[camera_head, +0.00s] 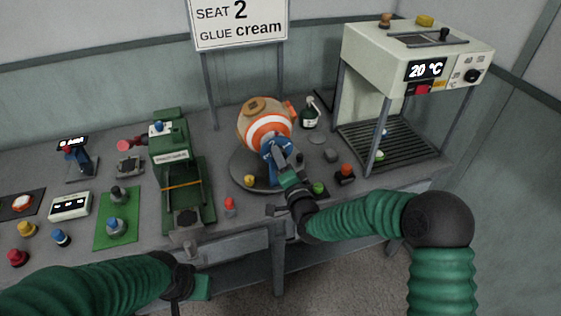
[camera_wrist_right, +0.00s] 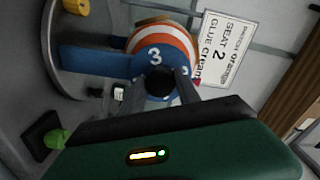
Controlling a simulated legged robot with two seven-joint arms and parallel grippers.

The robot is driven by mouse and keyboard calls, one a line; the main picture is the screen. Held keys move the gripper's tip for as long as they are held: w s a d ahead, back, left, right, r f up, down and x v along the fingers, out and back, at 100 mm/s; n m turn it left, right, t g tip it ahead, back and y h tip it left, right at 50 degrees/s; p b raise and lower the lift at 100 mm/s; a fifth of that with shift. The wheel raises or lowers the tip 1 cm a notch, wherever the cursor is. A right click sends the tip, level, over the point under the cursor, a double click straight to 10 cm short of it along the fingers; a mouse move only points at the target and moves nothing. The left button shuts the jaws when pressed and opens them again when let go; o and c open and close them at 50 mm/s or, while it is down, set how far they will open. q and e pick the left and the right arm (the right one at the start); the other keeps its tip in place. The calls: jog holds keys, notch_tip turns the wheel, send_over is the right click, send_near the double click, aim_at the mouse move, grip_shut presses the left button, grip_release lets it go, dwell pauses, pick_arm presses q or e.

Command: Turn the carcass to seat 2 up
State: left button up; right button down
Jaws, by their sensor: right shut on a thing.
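The carcass (camera_head: 265,125) is a ball with a tan top patch and orange and white bands. It sits on a round grey base (camera_head: 240,178) at the middle of the bench. A blue part marked 3 (camera_wrist_right: 157,57), with a dark round hole, shows on its near side in the right wrist view. My right gripper (camera_head: 279,153) reaches the carcass's near side and is shut on this blue part; the exact contact is partly hidden. A sign (camera_head: 240,24) reads SEAT 2, GLUE cream. My left gripper (camera_head: 198,288) is low at the front, away from the carcass; its jaw gap is unclear.
A green press (camera_head: 180,175) stands left of the carcass. A cream oven (camera_head: 400,60) showing 20 °C stands right, over a rack (camera_head: 398,148). A dark green bottle (camera_head: 310,116) is behind right. Several small coloured knobs stand around the bench.

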jog(key=shift+d+f+m+b, duration=0.15)
jog(key=shift+m+b, duration=0.45)
jog(key=shift+m, duration=1.7)
jog(key=c, duration=1.3)
grip_release()
jog(key=o, duration=0.4)
jog(key=shift+o, duration=0.2)
jog(key=v, duration=1.6)
jog(key=shift+s, duration=0.35)
